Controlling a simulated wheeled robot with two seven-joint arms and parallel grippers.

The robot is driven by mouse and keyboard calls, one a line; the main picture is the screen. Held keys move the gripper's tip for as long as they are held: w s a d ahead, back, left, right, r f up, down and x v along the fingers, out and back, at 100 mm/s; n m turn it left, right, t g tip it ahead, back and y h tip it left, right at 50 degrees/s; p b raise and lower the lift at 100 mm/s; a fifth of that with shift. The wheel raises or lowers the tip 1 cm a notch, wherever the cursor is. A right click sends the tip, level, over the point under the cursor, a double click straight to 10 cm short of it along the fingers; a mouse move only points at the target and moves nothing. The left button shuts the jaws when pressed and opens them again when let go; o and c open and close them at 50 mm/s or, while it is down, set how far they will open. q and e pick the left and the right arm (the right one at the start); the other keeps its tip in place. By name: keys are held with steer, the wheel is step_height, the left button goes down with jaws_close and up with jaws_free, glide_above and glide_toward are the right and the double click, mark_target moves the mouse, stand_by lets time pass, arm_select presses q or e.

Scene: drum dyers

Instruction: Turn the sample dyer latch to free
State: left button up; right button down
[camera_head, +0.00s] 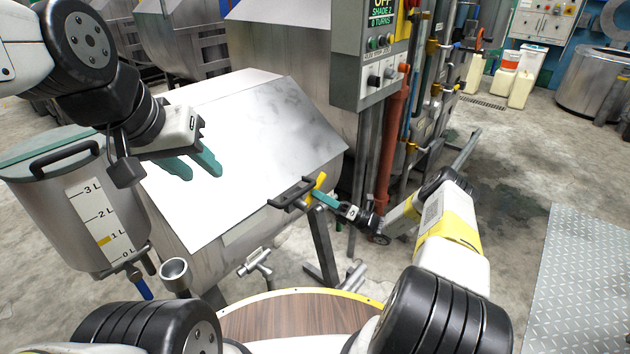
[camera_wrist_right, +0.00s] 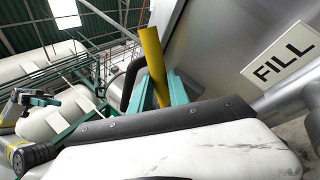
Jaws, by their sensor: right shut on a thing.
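The sample dyer (camera_head: 245,150) is a steel drum with a broad sloped lid, in the middle of the head view. Its yellow latch (camera_head: 318,184) is at the lid's lower right edge, beside a black handle (camera_head: 290,193). My right gripper (camera_head: 322,197) is shut on the latch. In the right wrist view the yellow latch (camera_wrist_right: 153,55) stands up between the teal fingers, slightly tilted, with the black handle (camera_wrist_right: 131,84) just left of it. My left gripper (camera_head: 196,163) is open and empty above the lid's left part.
A measuring tank (camera_head: 70,210) with a litre scale stands at the left, and a small steel cup (camera_head: 174,270) is near it. A control box (camera_head: 372,55) and red pipe (camera_head: 388,150) stand behind the latch.

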steer(key=shift+w+d+f+m+t+h, duration=0.1)
steer(key=shift+f+m+t+h, duration=0.55)
steer(key=shift+m+t, duration=1.2)
steer(key=shift+s+f+m+t+h, duration=0.1)
steer(key=shift+f+m+t+h, duration=0.8)
steer(key=shift+m, duration=1.65)
steer(key=shift+w+d+f+m+t+h, duration=0.1)
steer(key=shift+f+m+t+h, duration=0.2)
steer(key=shift+m+t, duration=1.7)
steer(key=shift+f+m, duration=0.1)
steer(key=shift+m, duration=0.3)
steer(key=c, duration=1.5)
jaws_free()
steer(key=shift+c, duration=0.2)
steer(key=v, duration=0.7)
steer(key=shift+s+d+f, duration=0.2)
steer(key=shift+s+d, duration=0.05)
steer(key=shift+s, duration=0.05)
